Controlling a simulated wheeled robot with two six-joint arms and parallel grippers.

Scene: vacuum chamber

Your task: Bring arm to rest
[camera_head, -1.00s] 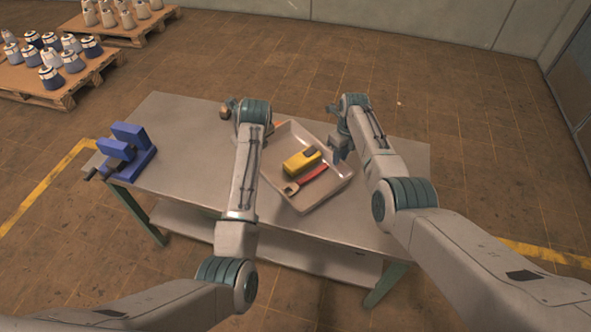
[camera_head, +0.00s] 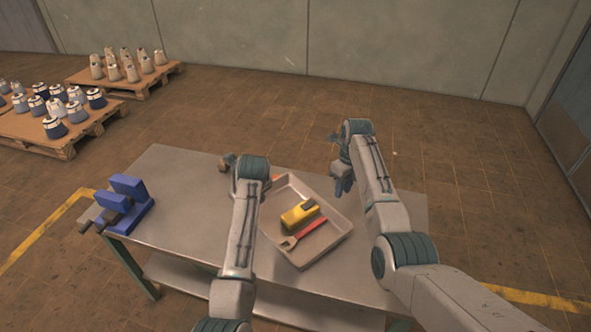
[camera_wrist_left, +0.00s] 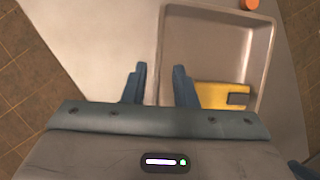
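My left gripper (camera_wrist_left: 160,85) is open and empty in the left wrist view, its two dark fingers over the table beside the tray's edge. In the head view, the left wrist hides most of it. My right gripper (camera_head: 343,186) hangs from the right wrist near the tray's upper right edge. One blue finger shows there, and its opening cannot be made out. I see nothing held in it. The right arm (camera_head: 372,185) is extended over the right side of the table.
The table (camera_head: 180,200) carries a grey tray (camera_head: 335,230) with a yellow tool (camera_head: 299,214) and a red wrench (camera_head: 305,233). An orange thing (camera_wrist_left: 249,4) is at the tray's far edge. A blue vise (camera_head: 127,203) stands left. Pallets with cones (camera_head: 60,110) stand behind.

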